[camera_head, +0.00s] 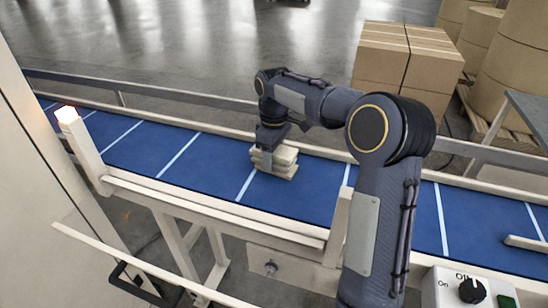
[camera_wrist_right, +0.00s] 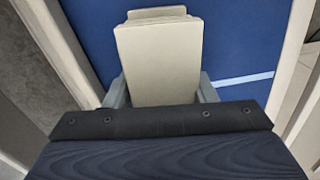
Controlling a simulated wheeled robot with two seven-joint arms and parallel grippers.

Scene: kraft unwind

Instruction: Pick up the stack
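The stack (camera_head: 284,161) is a small pile of flat, pale beige pieces lying on the blue conveyor belt (camera_head: 315,190). Its top face fills the upper middle of the right wrist view (camera_wrist_right: 158,62), and the edge of a lower piece shows behind it. My right gripper (camera_head: 266,158) points down at the stack from above. In the wrist view its two grey fingers (camera_wrist_right: 162,92) stand on either side of the stack, close against its sides. Whether they press on it I cannot tell. My left gripper is not in view.
Pale side rails run along both belt edges. A control box with a knob (camera_head: 472,290) is at lower right. Brown cartons (camera_head: 405,60) and large paper rolls (camera_head: 510,75) stand behind. The belt left of the stack is clear.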

